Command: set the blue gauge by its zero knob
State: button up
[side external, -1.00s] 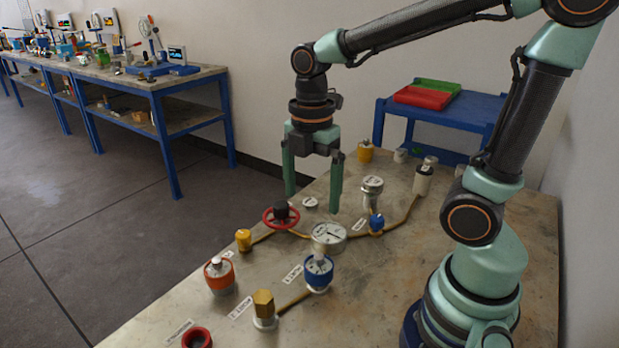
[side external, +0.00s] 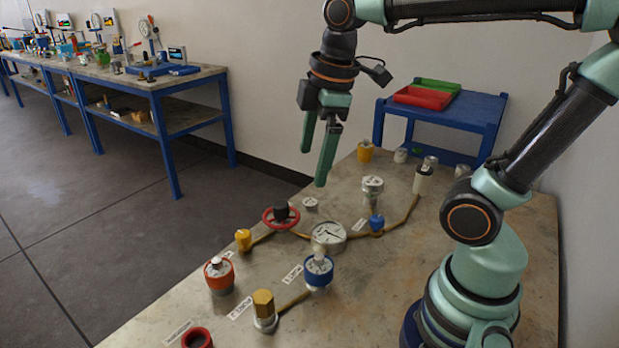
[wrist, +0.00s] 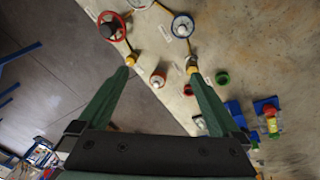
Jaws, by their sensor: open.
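The blue gauge (side external: 318,275) stands upright on the bench. It has a blue round body, a pale face and a small light knob (side external: 319,252) on top. It also shows in the wrist view (wrist: 182,26), near the top edge. The writing on its face is too small to read. My gripper (side external: 314,167) is open and empty, in the air behind the gauge and well above the bench, touching nothing. Its two green fingers also show in the wrist view (wrist: 160,69).
An orange-red gauge (side external: 220,280), a brass hex fitting (side external: 264,306), a white dial (side external: 329,235), a red handwheel (side external: 270,222) and a yellow knob (side external: 243,240) stand around it. Tan piping links several. A blue side table (side external: 440,122) with trays is behind. The bench's right side is mostly clear.

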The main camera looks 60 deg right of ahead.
jog(key=f+m+t, duration=0.1)
jog(key=m, duration=0.2)
jog(key=m+t, duration=0.1)
jog(key=m, duration=0.2)
jog(key=f+m+t, duration=0.1)
jog(key=m, duration=0.3)
jog(key=shift+d+f, duration=0.3)
jog(key=c, duration=0.4)
jog(key=shift+f+n, duration=0.15)
jog(key=shift+n, duration=0.15)
jog(key=c, duration=0.3)
jog(key=n+g, duration=0.5)
jog(key=n, duration=0.3)
send_near(319, 256)
notch_tip(319, 256, down, 9)
jog(key=shift+w+r, duration=0.15)
